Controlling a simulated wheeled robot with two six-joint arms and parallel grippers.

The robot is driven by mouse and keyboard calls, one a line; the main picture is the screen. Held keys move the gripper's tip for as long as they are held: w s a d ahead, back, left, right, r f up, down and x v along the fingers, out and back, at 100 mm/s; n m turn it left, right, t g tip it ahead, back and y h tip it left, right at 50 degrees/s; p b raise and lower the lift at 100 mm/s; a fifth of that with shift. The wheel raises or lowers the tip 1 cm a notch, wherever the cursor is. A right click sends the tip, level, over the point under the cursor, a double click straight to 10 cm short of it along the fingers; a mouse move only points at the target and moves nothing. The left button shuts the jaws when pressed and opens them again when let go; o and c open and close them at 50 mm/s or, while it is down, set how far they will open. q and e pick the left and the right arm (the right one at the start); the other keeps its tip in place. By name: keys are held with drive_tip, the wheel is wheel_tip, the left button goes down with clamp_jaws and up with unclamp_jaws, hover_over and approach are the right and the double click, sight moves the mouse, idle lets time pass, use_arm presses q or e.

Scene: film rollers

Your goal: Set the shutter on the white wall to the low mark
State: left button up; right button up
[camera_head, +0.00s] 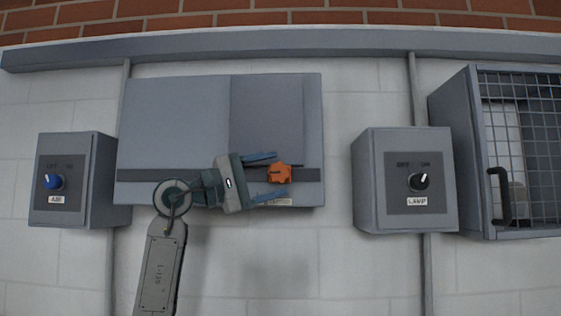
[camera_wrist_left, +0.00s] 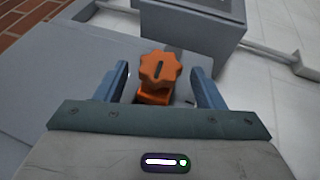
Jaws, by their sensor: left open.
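The shutter is a grey panel unit (camera_head: 175,115) on the white wall, with a darker horizontal slot band across its lower part. An orange star-shaped knob (camera_head: 279,173) sits at the right part of that band. My left gripper (camera_head: 268,179) is open, with one finger above the knob and one below it in the head view. In the left wrist view the orange knob (camera_wrist_left: 159,72) stands between the open fingers, a little beyond their tips. A small label (camera_head: 277,202) lies below the knob, and its text is too small to read. My right gripper is not in view.
A grey box with a blue knob (camera_head: 53,181) is at the left. A box with a black knob (camera_head: 419,182), labelled LAMP, is to the right. A mesh-door cabinet (camera_head: 520,150) with a black handle stands at far right. Bare wall lies below.

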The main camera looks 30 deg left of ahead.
use_arm(q)
drive_tip(key=shift+p+x, duration=0.45)
drive_tip(key=shift+x, duration=0.8)
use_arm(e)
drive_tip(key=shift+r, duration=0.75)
